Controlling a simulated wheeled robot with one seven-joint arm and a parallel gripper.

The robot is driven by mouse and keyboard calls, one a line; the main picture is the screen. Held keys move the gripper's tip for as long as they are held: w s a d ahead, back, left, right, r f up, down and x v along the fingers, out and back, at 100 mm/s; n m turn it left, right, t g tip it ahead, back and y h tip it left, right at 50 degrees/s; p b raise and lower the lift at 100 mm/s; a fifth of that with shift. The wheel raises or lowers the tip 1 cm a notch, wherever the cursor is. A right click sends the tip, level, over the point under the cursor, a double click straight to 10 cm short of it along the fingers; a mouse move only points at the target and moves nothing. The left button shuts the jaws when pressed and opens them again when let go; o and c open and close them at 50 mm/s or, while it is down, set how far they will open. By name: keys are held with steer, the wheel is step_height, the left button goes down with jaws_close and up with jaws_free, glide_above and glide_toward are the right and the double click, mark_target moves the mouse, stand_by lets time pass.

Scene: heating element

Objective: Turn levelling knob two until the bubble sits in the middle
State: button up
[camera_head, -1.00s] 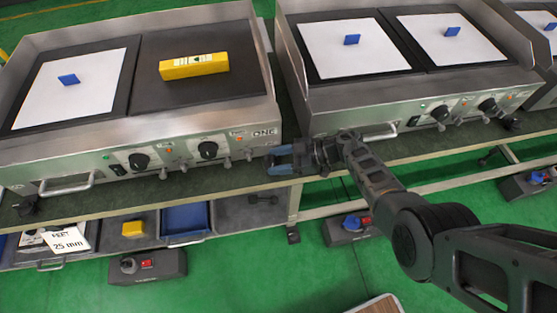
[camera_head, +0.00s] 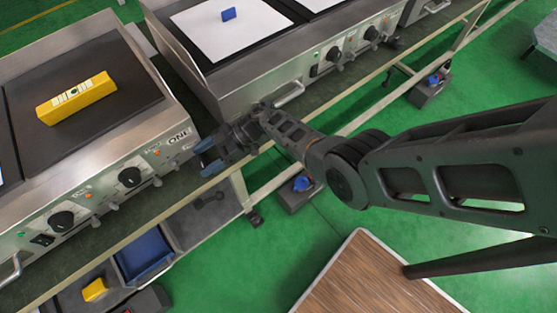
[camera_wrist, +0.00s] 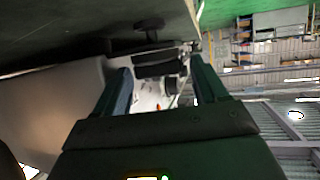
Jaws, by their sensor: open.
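A yellow spirit level (camera_head: 76,97) lies on the dark plate of the left griddle (camera_head: 175,118), labelled ONE. Its pale vial strip (camera_head: 72,92) faces up; the bubble is too small to place. Black dials (camera_head: 130,177) and small metal fittings sit on the griddle's front; I cannot tell which is levelling knob two. My gripper (camera_head: 204,157) is open and empty, by the right front corner of that griddle, near the bench edge. In the wrist view its two fingers (camera_wrist: 161,88) stand apart, with dark rounded parts beyond them and a black knob-like shape (camera_wrist: 149,25) above.
A second griddle (camera_head: 255,70) with white sheets stands right of a narrow gap. The shelf below holds a blue tray (camera_head: 143,253), a yellow block (camera_head: 94,290) and a black dumbbell-shaped object (camera_head: 208,200). A wood-topped table (camera_head: 365,280) stands at the lower right.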

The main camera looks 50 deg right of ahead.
steer(key=shift+a+r+m+t+h+p, duration=0.1)
steer(key=shift+r+m+t+h+p, duration=0.3)
steer(key=shift+m+t+p, duration=0.55)
steer(key=m+t+h, duration=0.1)
steer(key=m+t+h+p, duration=0.1)
steer(key=m+t, duration=0.1)
steer(key=shift+s+f, duration=0.15)
steer(key=m+h, duration=0.1)
steer(key=m+t+h, duration=0.1)
steer(key=shift+s+a+f+t+h, duration=0.15)
steer(key=shift+a+f+t+h, duration=0.05)
steer(key=shift+f+t+h, duration=0.1)
steer(key=m+h, duration=0.1)
steer(key=m+t+h+b, duration=0.1)
steer(key=m+h+b, duration=0.1)
steer(key=shift+s+a, duration=0.1)
steer(key=shift+a, duration=0.15)
steer(key=shift+s+r+m+t+h, duration=0.15)
steer(key=shift+r+m+t+h, duration=0.1)
steer(key=shift+m+h, duration=0.15)
steer(key=s+d+b, duration=0.2)
steer(key=s+b, duration=0.6)
steer(key=s, duration=0.6)
steer(key=s+d+r+h+b, duration=0.1)
steer(key=s+b, duration=0.7)
steer(key=s, duration=0.6)
steer(key=shift+s+d+n, duration=0.2)
steer(key=shift+d+n, duration=0.15)
